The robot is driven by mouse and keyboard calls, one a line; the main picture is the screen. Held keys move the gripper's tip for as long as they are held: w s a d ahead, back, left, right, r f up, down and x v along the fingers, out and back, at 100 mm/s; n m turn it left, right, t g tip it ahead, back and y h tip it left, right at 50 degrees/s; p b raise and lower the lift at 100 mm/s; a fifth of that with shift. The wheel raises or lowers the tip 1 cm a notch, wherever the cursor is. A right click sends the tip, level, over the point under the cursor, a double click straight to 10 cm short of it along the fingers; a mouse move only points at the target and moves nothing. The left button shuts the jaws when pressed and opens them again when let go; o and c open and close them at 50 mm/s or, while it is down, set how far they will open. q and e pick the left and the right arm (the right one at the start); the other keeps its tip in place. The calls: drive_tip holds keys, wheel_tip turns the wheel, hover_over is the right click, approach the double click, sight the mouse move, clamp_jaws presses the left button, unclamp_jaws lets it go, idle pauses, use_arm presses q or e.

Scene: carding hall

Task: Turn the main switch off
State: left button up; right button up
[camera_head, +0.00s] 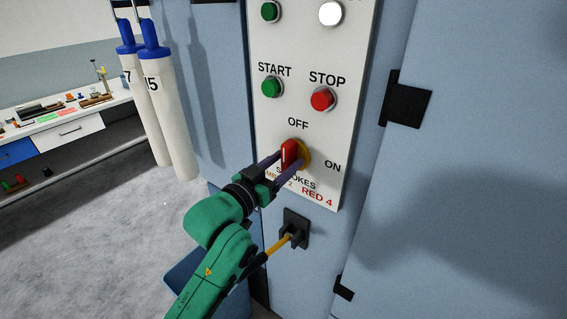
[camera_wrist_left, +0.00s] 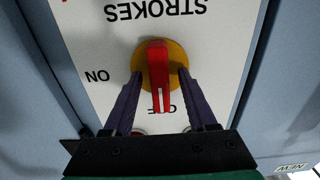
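The main switch is a red handle (camera_head: 289,154) on a round yellow plate (camera_head: 305,154), low on the white panel (camera_head: 335,110). OFF is printed above it and ON to its right. The handle stands upright, with its white line toward OFF. In the left wrist view, which is upside down, the red handle (camera_wrist_left: 158,65) also lines up with the OFF label, partly hidden behind its end. My left gripper (camera_head: 287,165) is at the switch. In the wrist view its fingers (camera_wrist_left: 160,76) stand on either side of the handle, with a gap on both sides. My right gripper is not in view.
Above the switch are a green START button (camera_head: 271,87) and a red STOP button (camera_head: 322,98). A black socket with a plug (camera_head: 295,230) and yellow cable sits below the panel. White cylinders with blue tops (camera_head: 170,110) hang at the left, before a workbench (camera_head: 60,120).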

use_arm(q)
drive_tip(key=p+v, duration=0.3)
drive_tip(key=v, duration=1.1)
drive_tip(key=shift+s, duration=0.25)
drive_tip(key=shift+a, duration=0.1)
